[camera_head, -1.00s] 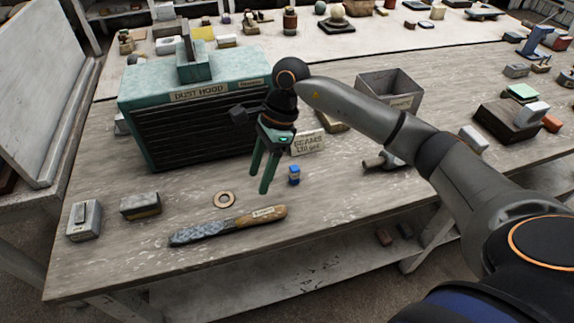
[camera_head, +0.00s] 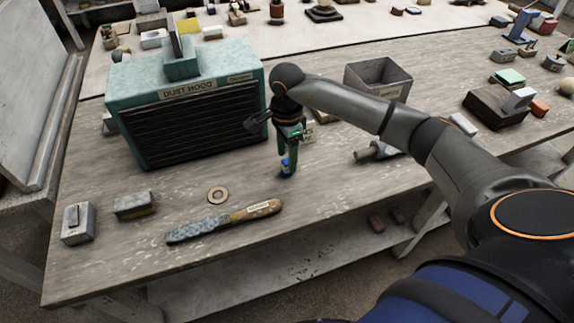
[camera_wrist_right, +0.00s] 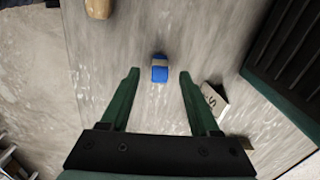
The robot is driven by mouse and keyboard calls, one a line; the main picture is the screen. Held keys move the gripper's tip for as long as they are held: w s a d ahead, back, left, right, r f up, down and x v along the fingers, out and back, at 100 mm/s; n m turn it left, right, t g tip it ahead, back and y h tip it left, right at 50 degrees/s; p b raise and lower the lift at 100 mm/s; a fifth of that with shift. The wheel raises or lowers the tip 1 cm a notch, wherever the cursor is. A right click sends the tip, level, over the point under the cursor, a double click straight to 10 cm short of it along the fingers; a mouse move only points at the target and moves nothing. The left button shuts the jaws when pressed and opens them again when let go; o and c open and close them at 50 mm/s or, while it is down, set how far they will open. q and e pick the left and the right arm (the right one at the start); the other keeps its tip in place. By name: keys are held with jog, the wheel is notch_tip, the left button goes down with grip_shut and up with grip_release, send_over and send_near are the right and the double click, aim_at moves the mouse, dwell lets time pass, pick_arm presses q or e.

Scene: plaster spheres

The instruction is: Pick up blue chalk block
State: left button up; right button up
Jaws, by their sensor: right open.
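The blue chalk block (camera_head: 285,168) is a small blue piece with a pale band, standing on the worn grey workbench (camera_head: 330,195). In the head view my right gripper (camera_head: 288,168) is right over it and its fingers partly hide it. In the right wrist view the blue chalk block (camera_wrist_right: 159,70) lies ahead of the open green fingers (camera_wrist_right: 158,75), roughly centred between them. Nothing is held, and I cannot tell whether a finger touches the block. My left gripper is not in view.
The teal dust hood (camera_head: 190,110) stands close left of my right gripper. A grey bin (camera_head: 378,80) is behind right. The bench front near the block is clear.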

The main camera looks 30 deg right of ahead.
aim_at(287, 168)
jog(key=shift+f, duration=1.5)
jog(key=shift+c, duration=0.3)
grip_shut()
